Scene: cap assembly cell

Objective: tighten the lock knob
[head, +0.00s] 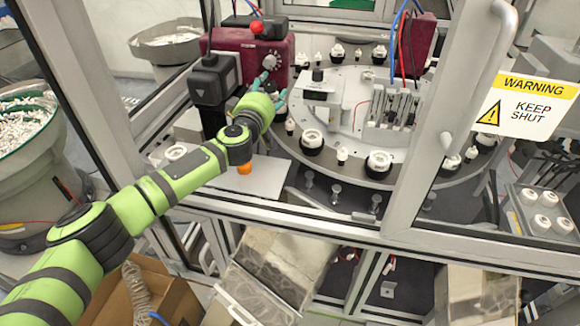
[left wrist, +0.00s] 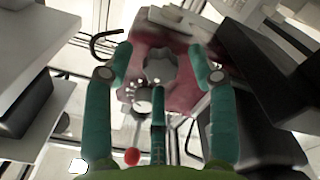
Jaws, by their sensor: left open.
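The lock knob, a grey lobed knob (left wrist: 159,68), sits on the face of a maroon housing (left wrist: 185,85) in the left wrist view. In the head view the knob (head: 270,61) shows small on the front of the maroon housing (head: 231,42). My left gripper (head: 270,87), with teal fingers, is open just in front of the housing. In the left wrist view its fingertips (left wrist: 159,63) stand on both sides of the knob, with a third finger below it. I cannot tell whether they touch it. My right gripper is not in view.
A red ball (head: 256,27) on a rod is by the housing. A black box (head: 215,78) stands close to the left of my gripper. A rotary table (head: 340,170) with several fixtures lies to the right. Door frame bars (head: 452,140) bound the opening on the right.

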